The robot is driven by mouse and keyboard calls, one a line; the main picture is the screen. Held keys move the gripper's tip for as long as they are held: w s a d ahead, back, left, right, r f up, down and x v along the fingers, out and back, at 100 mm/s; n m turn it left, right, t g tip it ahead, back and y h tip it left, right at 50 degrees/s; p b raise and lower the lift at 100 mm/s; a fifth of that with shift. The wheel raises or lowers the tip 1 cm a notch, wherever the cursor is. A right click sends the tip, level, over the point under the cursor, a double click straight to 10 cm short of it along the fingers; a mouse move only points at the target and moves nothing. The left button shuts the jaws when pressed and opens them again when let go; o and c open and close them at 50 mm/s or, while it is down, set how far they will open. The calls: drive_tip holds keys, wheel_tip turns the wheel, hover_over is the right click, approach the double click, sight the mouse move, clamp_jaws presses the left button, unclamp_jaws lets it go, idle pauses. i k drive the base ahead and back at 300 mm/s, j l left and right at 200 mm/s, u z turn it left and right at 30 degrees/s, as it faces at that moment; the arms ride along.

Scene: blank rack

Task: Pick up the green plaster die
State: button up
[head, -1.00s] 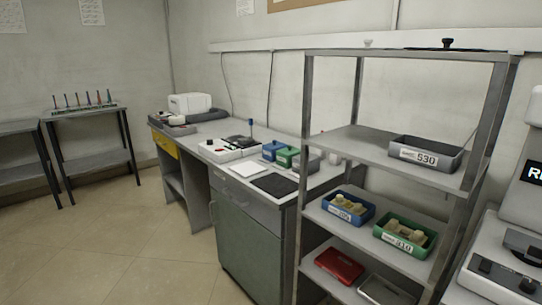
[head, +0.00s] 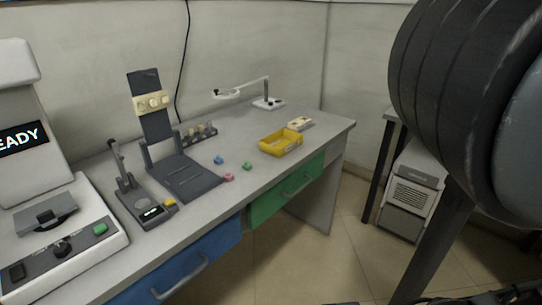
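Small dice lie on the grey bench in the head view. The green die (head: 247,166) sits near the front edge, left of the yellow tray. A blue die (head: 219,160) is just to its left and further back, and a pink die (head: 229,177) is to its left and nearer the edge. A yellow block (head: 170,202) lies further left by a small device. My gripper is not visible; a large dark part of my own arm fills the upper right of the view.
A yellow tray (head: 281,143) stands right of the dice. A dark stand (head: 184,178) is left of them, with a white machine (head: 58,230) at far left. The bench (head: 222,195) has blue and green drawers below.

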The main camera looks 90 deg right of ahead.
sight(246, 166)
drive_tip(key=z, duration=1.5)
drive_tip(key=k+l+u, duration=0.2)
drive_tip(key=k+u, duration=0.2)
drive_tip(key=k+l+u, duration=0.1)
drive_tip(key=k+u, duration=0.25)
drive_tip(key=i, duration=0.05)
